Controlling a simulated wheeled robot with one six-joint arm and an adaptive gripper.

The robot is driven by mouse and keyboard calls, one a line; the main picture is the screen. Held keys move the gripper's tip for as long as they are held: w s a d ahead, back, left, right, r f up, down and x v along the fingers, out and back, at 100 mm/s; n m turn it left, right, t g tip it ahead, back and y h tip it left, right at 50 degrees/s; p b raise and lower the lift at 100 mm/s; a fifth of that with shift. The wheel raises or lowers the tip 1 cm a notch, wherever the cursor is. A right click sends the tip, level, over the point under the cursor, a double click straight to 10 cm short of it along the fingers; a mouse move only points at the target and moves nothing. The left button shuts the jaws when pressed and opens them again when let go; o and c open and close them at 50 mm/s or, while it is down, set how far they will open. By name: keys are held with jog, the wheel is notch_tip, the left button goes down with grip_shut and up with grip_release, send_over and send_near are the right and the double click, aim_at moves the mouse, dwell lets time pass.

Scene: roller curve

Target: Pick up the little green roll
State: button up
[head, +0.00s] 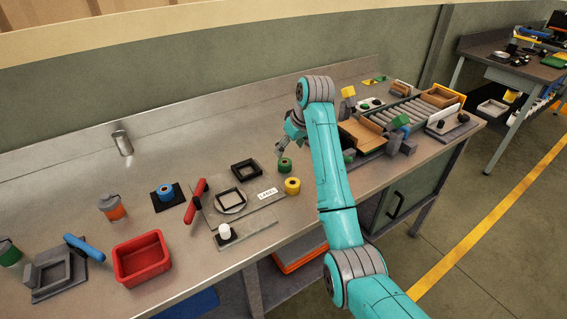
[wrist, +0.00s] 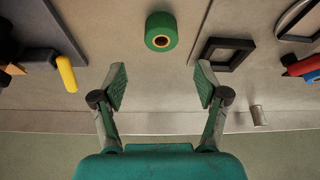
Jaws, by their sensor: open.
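The little green roll (head: 285,165) stands on the metal bench, behind the yellow roll (head: 292,186) and right of a black square frame. In the wrist view the green roll (wrist: 161,32) shows its round end with a tan core and a dark hole. My gripper (wrist: 161,75) is open and empty, its two fingers spread wide. The roll lies beyond the fingertips, roughly centred between them, and is not touched. In the head view my gripper (head: 281,148) is near the roll, partly hidden by my own arm.
A black square frame (head: 246,169) lies beside the roll and shows in the wrist view (wrist: 227,54). A plate with a ring and label (head: 268,193) lies in front. A red bin (head: 141,260) and blue roll (head: 166,192) stand left. A roller conveyor (head: 405,114) is at right.

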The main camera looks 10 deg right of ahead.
aim_at(285, 162)
jog(key=x, duration=0.2)
jog(key=shift+w+f, duration=0.1)
jog(key=shift+f, duration=0.25)
jog(key=shift+s+x, duration=0.15)
jog(key=shift+x, duration=1.2)
jog(key=shift+s+x, duration=0.15)
jog(key=shift+x, duration=1.15)
jog(key=shift+f, duration=0.1)
jog(key=c, duration=1.2)
